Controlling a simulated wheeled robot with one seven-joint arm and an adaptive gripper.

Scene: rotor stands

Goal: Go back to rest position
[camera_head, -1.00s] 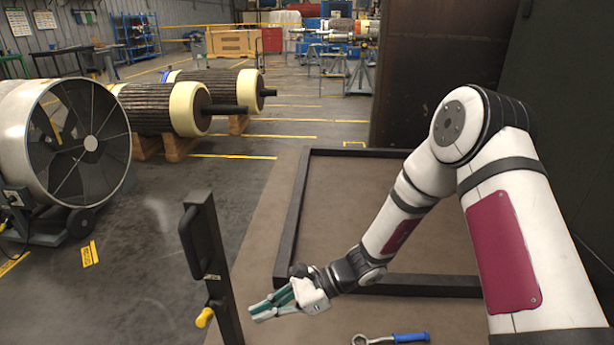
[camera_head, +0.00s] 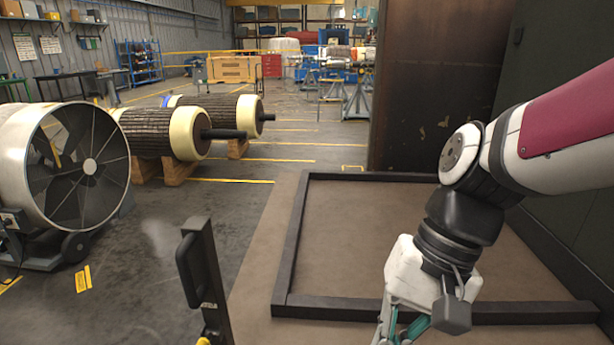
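My gripper (camera_head: 400,330) is at the bottom of the view, right of centre, pointing down. Only the upper parts of its teal fingers show; the tips are cut off by the lower edge. I cannot tell whether it is open or shut, or whether it holds anything. My arm is folded at the right side, with the wrist hanging in front of the dark floor frame.
A dark post with a handle (camera_head: 205,280) stands left of my gripper. A low dark frame (camera_head: 287,250) lies on the brown floor. A large fan (camera_head: 65,170) and rotors on wooden blocks (camera_head: 150,130) are at left. A dark wall (camera_head: 440,80) rises behind my arm.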

